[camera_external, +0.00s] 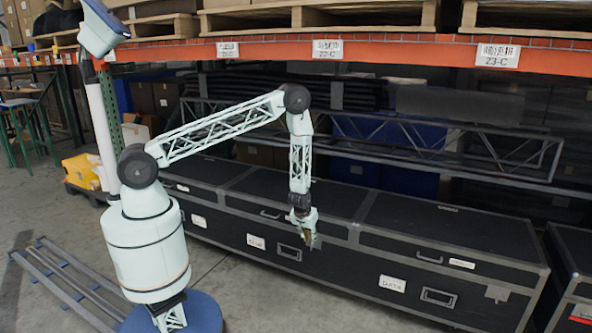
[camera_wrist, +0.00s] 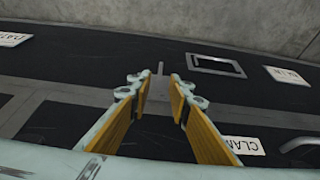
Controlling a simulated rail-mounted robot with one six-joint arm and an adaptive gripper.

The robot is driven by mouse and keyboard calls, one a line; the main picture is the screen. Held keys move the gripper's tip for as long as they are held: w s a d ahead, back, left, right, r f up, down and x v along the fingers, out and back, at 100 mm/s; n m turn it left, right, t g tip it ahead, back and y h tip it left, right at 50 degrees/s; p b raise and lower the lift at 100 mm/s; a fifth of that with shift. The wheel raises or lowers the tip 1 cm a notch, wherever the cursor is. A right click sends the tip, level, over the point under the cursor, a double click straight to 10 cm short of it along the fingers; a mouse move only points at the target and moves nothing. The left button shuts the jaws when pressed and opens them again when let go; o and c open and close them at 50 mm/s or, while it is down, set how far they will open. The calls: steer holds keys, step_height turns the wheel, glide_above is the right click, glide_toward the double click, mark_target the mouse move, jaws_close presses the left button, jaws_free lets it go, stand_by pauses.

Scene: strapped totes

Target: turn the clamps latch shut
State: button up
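The clamps label (camera_wrist: 242,145) is partly cut off by my right finger in the wrist view. A grey latch plate (camera_wrist: 158,88) with a thin upright tab shows on the dark case front, between my fingertips. My gripper (camera_wrist: 162,92) is open, its yellow-padded fingers on either side of the plate. I cannot tell whether they touch it. In the external view my gripper (camera_external: 312,240) points down at the front upper edge of the long black case row (camera_external: 340,265), and it hides the latch there.
The wrist view shows a recessed handle (camera_wrist: 215,66), a DATA label (camera_wrist: 10,40) and another label (camera_wrist: 286,76) on the case front. An orange shelf beam (camera_external: 400,52) runs above the cases. Another case (camera_external: 572,265) stands at right.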

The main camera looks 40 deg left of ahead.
steer(key=shift+b+x, duration=0.7)
steer(key=shift+x, duration=2.75)
steer(key=shift+c, duration=0.6)
jaws_close()
